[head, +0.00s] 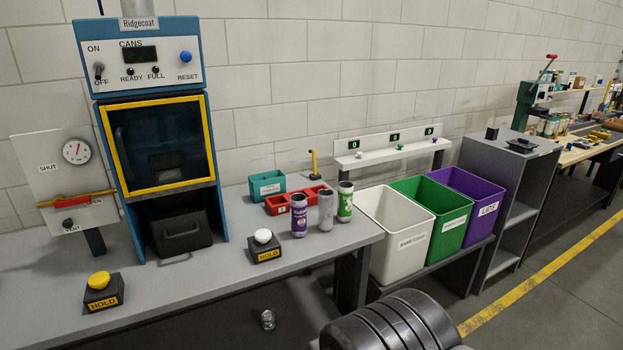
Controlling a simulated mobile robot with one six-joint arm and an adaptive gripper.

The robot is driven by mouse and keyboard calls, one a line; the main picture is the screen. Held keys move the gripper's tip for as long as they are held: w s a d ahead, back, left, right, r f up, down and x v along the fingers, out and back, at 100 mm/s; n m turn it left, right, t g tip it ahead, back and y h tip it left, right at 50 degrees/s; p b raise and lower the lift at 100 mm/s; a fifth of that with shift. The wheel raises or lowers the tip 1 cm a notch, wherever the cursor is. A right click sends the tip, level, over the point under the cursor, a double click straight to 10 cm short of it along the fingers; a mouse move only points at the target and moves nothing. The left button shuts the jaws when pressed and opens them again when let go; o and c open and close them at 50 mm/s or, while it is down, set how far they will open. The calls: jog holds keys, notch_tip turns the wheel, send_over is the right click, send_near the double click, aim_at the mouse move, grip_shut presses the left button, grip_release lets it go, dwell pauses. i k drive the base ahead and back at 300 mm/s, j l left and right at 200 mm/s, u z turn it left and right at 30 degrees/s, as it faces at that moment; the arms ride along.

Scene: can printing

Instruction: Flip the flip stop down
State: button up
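A small yellow upright piece with a bent top (314,163) stands at the back of the grey bench, behind the red rack. It looks like the flip stop and points up, though it is small here and its hinge cannot be made out. The red rack (279,205) lies in front of it, with a purple can (299,216), a bare silver can (325,211) and a green-and-white can (345,201) standing close by on the bench. My gripper is not in view; dark ribbed rounded parts at the bottom edge seem to be my own arm.
The blue Ridgecoat machine (216,185) stands at left, beside a gauge panel (50,155). Yellow (98,281) and white (263,237) HOLD buttons sit on the bench (190,300). White (365,240), green (405,205) and purple (450,190) bins stand right. A can (267,319) lies below.

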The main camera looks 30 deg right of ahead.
aim_at(313, 152)
jog(key=i+l+z, duration=0.2)
jog(key=i+l, duration=0.2)
jog(key=i+l+z, duration=0.2)
jog(key=i, duration=0.4)
jog(key=i+l+z, duration=0.15)
jog(key=i+l, duration=0.2)
jog(key=i, duration=0.15)
jog(key=i+l+z, duration=0.2)
jog(key=i, duration=0.35)
